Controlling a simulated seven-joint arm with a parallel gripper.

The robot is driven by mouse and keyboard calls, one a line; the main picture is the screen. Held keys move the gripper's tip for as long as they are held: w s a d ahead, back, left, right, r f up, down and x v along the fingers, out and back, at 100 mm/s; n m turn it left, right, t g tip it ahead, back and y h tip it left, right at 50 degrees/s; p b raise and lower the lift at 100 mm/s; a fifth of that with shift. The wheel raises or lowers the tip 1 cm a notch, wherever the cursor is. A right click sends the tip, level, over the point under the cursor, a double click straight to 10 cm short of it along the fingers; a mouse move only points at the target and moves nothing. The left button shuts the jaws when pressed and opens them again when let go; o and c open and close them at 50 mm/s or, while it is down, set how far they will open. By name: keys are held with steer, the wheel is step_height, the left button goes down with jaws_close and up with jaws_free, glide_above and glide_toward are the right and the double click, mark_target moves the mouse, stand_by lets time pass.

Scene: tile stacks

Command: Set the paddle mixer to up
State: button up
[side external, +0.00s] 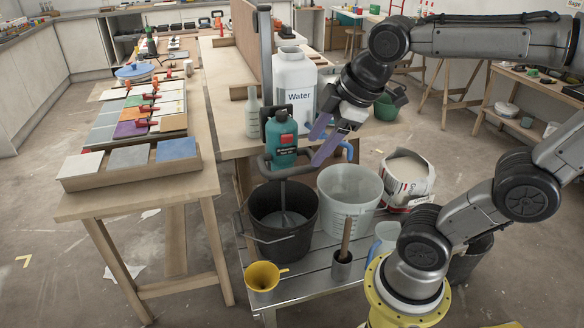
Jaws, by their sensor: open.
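The paddle mixer (283,150) has a teal body with a red patch and a dark looped handle. Its shaft runs down into a black bucket (268,236) holding grey material, so the paddle end is hidden. The mixer is upright beside a tall dark post (266,60); I cannot tell how they join. My gripper (318,142) has purple fingers and is open. It is just right of the mixer's body, with its fingers pointing down and left towards it. I cannot tell whether they touch the handle.
A white Water container (293,75) stands behind the mixer. A translucent bucket (349,200) is right of the black bucket on a metal bench (310,277).

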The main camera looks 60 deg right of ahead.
steer(key=w+d+n+g, duration=0.1)
steer(key=w+d+n, duration=0.15)
steer(key=w, duration=0.25)
steer(key=g, duration=0.3)
glide_above(292, 169)
steer(key=s+a, duration=0.2)
step_height(292, 169, down, 7)
steer(key=shift+m+h, duration=0.35)
steer(key=shift+h, duration=0.05)
steer(key=f, duration=0.4)
steer(key=w+d+f, duration=0.1)
steer(key=f, duration=0.8)
steer(key=shift+w+d, duration=0.4)
steer(key=shift+r, duration=0.1)
jaws_close()
